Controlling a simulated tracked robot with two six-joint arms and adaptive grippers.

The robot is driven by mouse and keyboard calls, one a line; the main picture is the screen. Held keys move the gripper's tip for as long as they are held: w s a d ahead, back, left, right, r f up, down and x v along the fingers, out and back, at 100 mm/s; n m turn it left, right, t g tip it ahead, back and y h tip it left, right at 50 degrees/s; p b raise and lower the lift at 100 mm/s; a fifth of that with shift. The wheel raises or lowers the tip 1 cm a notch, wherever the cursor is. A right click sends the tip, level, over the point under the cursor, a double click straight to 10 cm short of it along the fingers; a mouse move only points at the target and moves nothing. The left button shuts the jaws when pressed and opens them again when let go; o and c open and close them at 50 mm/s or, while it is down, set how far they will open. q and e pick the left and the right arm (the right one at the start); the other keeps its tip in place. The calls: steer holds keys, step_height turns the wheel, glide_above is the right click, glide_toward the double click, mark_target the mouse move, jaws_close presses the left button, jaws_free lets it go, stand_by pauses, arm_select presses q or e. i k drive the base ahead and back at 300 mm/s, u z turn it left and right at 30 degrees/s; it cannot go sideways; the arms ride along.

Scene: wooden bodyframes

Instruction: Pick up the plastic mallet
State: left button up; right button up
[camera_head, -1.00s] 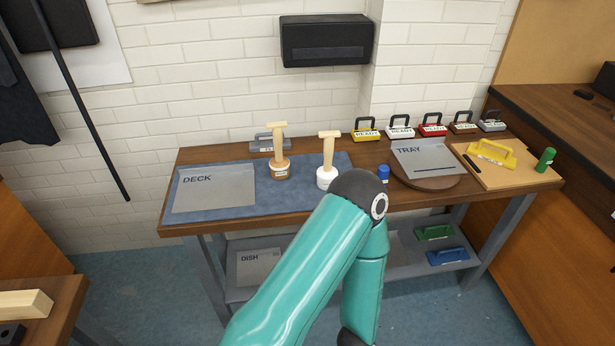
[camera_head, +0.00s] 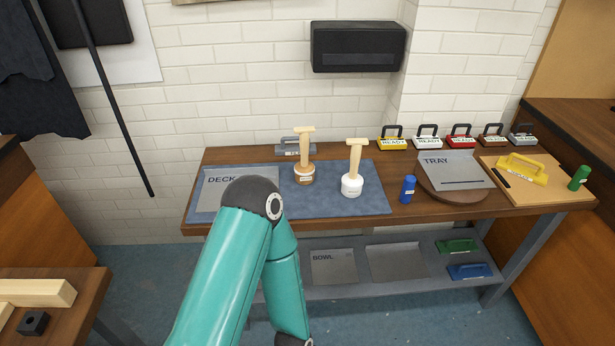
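Two mallet-like tools stand upright on the blue mat (camera_head: 335,207) on the wooden workbench, light wooden handles up. The right one has a white head (camera_head: 352,186), which looks like plastic. The left one has a brown head (camera_head: 304,175). Small labels on both heads are too small to read. Nothing touches the white-headed mallet. One of my teal arms rises from the bottom left, with its bent dark joint in front of the mat's left part. Its lower end leaves the picture at the bottom. Neither gripper is in view.
A grey DECK sheet (camera_head: 212,195) lies left on the mat, partly behind my arm. A blue cylinder (camera_head: 407,189) stands right of the mat. A TRAY sheet (camera_head: 452,172) lies on a round board. Several READY-labelled handled blocks line the back. A lower shelf (camera_head: 390,284) runs underneath.

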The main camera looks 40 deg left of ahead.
mark_target(352, 182)
steer(key=u, duration=0.3)
steer(key=i, duration=1)
steer(key=z, duration=0.05)
